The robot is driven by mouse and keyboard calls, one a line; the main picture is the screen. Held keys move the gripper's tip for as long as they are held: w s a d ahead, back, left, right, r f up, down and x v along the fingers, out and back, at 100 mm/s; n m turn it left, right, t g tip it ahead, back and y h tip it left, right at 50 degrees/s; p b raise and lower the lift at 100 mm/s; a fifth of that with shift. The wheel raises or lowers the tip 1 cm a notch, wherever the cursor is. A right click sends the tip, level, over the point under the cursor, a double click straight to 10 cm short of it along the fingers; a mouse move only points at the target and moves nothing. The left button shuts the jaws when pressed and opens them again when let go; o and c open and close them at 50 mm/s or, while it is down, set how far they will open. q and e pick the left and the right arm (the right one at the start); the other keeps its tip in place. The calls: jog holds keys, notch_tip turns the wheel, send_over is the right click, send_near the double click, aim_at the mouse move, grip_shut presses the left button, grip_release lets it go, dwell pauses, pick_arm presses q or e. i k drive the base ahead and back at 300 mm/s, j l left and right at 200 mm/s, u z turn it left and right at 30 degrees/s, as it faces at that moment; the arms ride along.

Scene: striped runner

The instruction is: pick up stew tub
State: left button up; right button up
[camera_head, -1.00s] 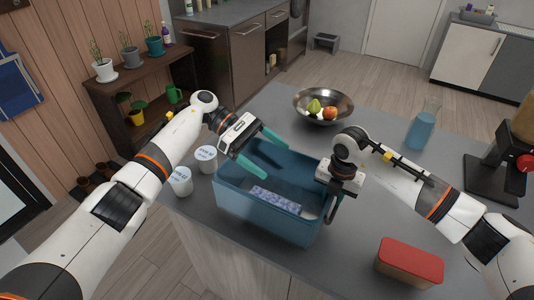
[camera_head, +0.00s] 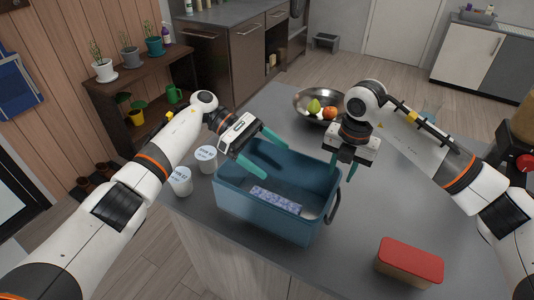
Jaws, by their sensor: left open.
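Two white tubs with printed lids, a rear tub (camera_head: 206,160) and a front tub (camera_head: 180,182), stand on the grey counter just left of the blue bin. The lettering is too small to read surely, so I cannot tell which is the stew tub. My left gripper (camera_head: 262,152) is open and empty, its teal fingers over the left rear part of the bin, right of the tubs. My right gripper (camera_head: 342,168) points down, its fingers apart and empty, near the bin's right rear corner.
The open blue bin (camera_head: 270,224) holds a patterned pack (camera_head: 275,200); its dark handle (camera_head: 334,207) is on the right. A red-lidded box (camera_head: 410,262) sits front right. A metal fruit bowl (camera_head: 310,97) stands behind. The counter between bin and box is clear.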

aim_at(399, 275)
jog(key=k+j, duration=0.2)
jog(key=k, duration=0.3)
jog(key=k+j, duration=0.25)
jog(key=k, duration=0.2)
jog(key=k+j, duration=0.2)
jog(key=k, duration=0.3)
